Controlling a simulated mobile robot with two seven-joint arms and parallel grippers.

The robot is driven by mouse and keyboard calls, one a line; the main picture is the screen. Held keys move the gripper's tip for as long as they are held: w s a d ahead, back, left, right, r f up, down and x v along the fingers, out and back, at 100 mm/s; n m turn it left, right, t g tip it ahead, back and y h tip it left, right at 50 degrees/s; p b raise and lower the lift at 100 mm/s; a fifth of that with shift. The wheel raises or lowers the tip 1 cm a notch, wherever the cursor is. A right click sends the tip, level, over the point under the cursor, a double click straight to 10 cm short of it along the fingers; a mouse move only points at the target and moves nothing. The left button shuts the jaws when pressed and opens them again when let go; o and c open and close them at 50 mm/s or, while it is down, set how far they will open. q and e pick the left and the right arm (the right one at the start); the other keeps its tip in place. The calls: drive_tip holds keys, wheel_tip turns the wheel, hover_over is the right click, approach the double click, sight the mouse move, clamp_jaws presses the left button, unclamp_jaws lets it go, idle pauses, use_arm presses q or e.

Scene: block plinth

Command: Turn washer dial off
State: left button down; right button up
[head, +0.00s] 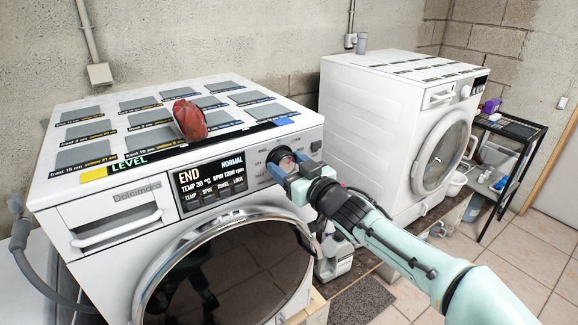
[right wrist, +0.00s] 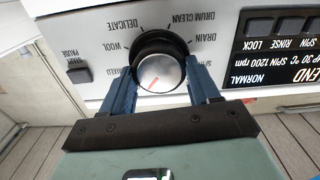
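The washer (head: 50,190) stands at the left in the head view, its display (head: 210,181) lit with "END" and "NORMAL". Its dial (right wrist: 160,72) is a silver knob with a black ring. The dial also shows partly in the head view (head: 281,157), right of the display. In the upside-down right wrist view, the dial's red mark points to the picture's lower left, away from the DELICATE label. My right gripper (right wrist: 161,84) has one finger on each side of the dial, and the knob fills the gap between them. My left gripper is not in view.
A dark red object (head: 189,120) lies on the washer top among grey panels. A second white machine (head: 345,110) stands to the right. A black rack (head: 511,127) with small items is beyond it. Tiled floor is clear at lower right.

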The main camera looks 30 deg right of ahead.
drive_tip(key=shift+n, duration=0.3)
drive_tip(key=n+b, duration=0.1)
drive_tip(key=n, duration=0.2)
drive_tip(key=shift+f, duration=0.1)
drive_tip(key=shift+a+n+b, duration=0.1)
drive_tip(key=shift+n+b, duration=0.6)
drive_tip(key=shift+n, duration=1.4)
drive_tip(key=o, duration=1.1)
drive_tip(key=shift+c, duration=0.2)
drive_tip(key=shift+s, duration=0.15)
